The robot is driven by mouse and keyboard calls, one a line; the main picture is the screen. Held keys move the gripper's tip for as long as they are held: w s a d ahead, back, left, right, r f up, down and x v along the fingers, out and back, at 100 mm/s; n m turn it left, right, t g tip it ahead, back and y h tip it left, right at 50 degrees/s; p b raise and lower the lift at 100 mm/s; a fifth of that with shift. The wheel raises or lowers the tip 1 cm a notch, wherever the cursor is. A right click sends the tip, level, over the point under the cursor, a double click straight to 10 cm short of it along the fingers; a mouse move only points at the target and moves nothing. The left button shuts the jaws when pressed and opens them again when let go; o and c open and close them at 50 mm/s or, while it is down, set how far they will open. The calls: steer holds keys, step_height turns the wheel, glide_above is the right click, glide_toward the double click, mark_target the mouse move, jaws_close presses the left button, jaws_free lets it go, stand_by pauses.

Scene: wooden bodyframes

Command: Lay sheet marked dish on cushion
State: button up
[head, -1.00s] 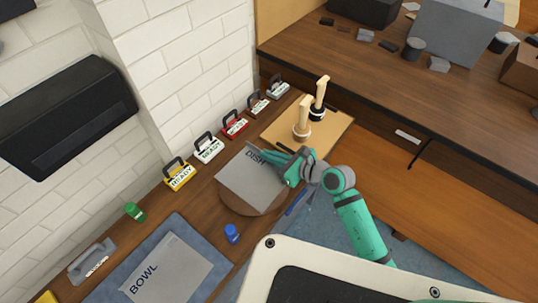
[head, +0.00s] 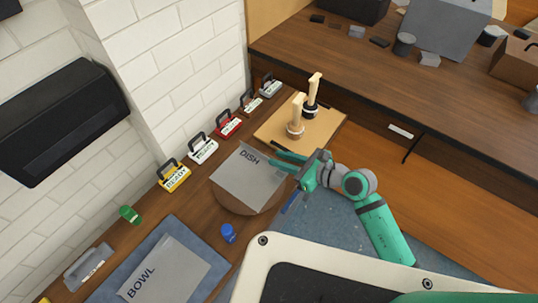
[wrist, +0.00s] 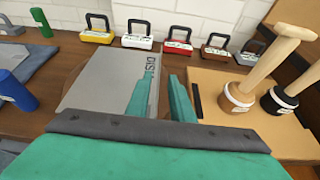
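The grey sheet marked DISH (head: 248,172) lies flat on top of the round brown cushion (head: 236,204), and part of it hangs past the cushion's rim. In the wrist view the sheet (wrist: 98,82) lies ahead and left, its DISH lettering beside my left finger. My gripper (head: 285,165) is just right of the sheet. In the wrist view my gripper (wrist: 162,95) shows two green fingers spread apart with nothing between them. The left finger overlaps the sheet's edge in that view; I cannot tell whether it touches.
A sheet marked BOWL (head: 170,272) lies on a blue mat (head: 196,240) at lower left. Several tagged blocks line the wall, including a yellow one (head: 174,177). Two wooden-handled tools, one here (head: 296,118), stand on a tan board (head: 325,122). A blue cylinder (head: 228,233) stands near the cushion.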

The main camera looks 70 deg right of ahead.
steer(key=shift+v, duration=2.3)
